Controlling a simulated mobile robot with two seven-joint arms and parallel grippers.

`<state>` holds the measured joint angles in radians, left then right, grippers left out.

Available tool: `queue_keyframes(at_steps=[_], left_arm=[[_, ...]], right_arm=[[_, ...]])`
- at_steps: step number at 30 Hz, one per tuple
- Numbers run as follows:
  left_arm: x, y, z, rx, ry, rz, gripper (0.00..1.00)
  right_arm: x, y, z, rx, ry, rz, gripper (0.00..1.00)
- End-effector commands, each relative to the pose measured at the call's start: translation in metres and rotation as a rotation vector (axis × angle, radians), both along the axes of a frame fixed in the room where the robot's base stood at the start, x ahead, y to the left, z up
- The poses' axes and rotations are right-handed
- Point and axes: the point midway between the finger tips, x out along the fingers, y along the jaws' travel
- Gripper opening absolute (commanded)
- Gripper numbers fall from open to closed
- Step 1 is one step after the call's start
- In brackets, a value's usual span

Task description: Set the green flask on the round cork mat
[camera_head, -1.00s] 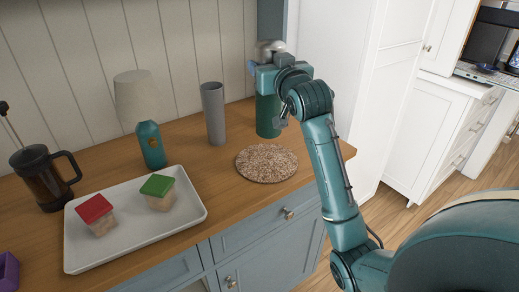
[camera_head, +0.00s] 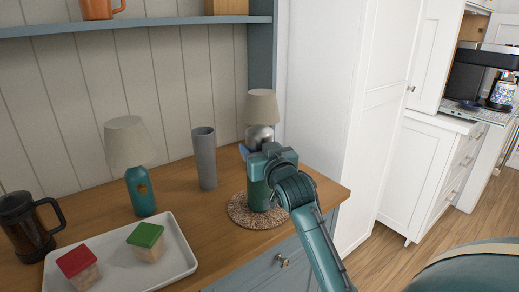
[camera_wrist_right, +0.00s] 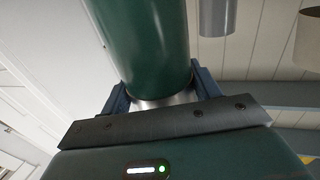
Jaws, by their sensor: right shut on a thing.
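The green flask (camera_head: 257,196) has a silver top (camera_head: 259,138) and stands upright over the round cork mat (camera_head: 240,215). Its base lies within the mat's outline; I cannot tell for sure whether it touches. My right gripper (camera_head: 258,163) is shut on the flask near its top. In the right wrist view the flask's green body (camera_wrist_right: 145,40) and silver band (camera_wrist_right: 165,99) sit between the fingers of the right gripper (camera_wrist_right: 163,88). My left gripper is not in view.
A grey tumbler (camera_head: 204,160) stands left of the mat. A beige shade (camera_head: 262,107) shows behind the flask. Further left are a teal lamp (camera_head: 141,192), a white tray (camera_head: 178,262) with two topped blocks, and a coffee press (camera_head: 24,225). The counter's right end is bare.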

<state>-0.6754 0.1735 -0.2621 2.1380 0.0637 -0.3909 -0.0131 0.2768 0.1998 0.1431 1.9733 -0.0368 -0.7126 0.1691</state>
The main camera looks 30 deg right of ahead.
Motion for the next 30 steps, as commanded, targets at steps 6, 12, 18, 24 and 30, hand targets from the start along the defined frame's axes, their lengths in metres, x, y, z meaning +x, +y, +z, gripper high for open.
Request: queue_keyframes(at_steps=[6,12,18,24,30], left_arm=[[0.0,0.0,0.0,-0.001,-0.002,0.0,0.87],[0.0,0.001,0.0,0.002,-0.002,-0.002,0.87],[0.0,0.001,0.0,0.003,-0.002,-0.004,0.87],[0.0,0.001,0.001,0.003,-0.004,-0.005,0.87],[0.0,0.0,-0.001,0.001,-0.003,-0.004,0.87]], right_arm=[[0.0,0.0,-0.001,-0.001,-0.003,0.0,0.29],[0.0,0.0,-0.002,0.0,0.001,0.0,0.77],[0.0,0.0,-0.002,0.0,0.0,0.0,0.84],[-0.001,0.0,0.002,0.0,-0.001,0.0,0.84],[-0.031,0.007,-0.001,-0.001,0.001,0.001,0.84]])
